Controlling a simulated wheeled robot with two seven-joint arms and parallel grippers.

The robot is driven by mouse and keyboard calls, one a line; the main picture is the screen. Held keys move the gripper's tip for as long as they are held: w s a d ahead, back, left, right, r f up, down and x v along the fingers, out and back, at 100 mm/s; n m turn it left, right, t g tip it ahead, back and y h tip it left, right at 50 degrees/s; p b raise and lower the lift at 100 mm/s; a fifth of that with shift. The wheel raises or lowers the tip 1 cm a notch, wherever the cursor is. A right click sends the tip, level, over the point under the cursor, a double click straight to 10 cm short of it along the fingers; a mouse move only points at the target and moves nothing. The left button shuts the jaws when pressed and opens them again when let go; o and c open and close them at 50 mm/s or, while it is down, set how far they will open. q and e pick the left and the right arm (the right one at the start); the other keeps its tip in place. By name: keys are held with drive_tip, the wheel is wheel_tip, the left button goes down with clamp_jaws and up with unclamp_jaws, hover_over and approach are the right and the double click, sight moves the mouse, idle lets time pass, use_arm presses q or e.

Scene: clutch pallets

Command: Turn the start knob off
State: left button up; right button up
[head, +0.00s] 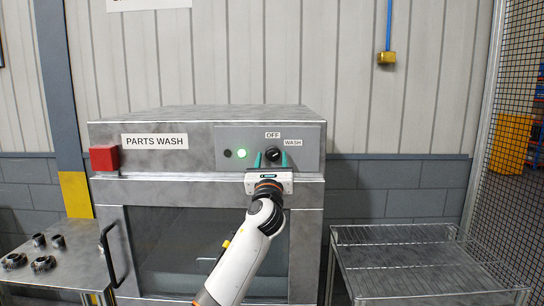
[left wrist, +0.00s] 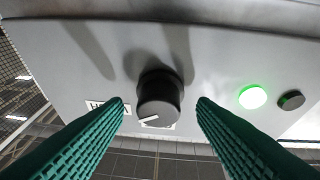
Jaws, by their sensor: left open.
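The start knob (head: 272,154) is a round black knob on the grey control panel of the parts washer, under the OFF label (head: 273,135), with the WASH label (head: 293,142) to its upper right. In the left wrist view the knob (left wrist: 160,92) has a white mark on its face; which label it points at I cannot tell. My left gripper (head: 271,160) is open in front of the panel, its teal fingers on either side of the knob. In the left wrist view the gripper (left wrist: 162,108) shows gaps on both sides of the knob. My right gripper is not in view.
A green light (head: 241,153) is lit beside a dark button (head: 228,153). A red box (head: 104,158) sits at the washer's left front. A table (head: 70,262) with several metal parts stands left; an empty wire-railed cart (head: 410,265) stands right.

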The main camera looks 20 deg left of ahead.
use_arm(q)
drive_tip(key=shift+w+r, duration=0.2)
drive_tip(key=shift+w, duration=0.2)
drive_tip(key=shift+a, duration=0.1)
drive_tip(key=c, duration=0.9)
drive_tip(key=shift+f, duration=0.1)
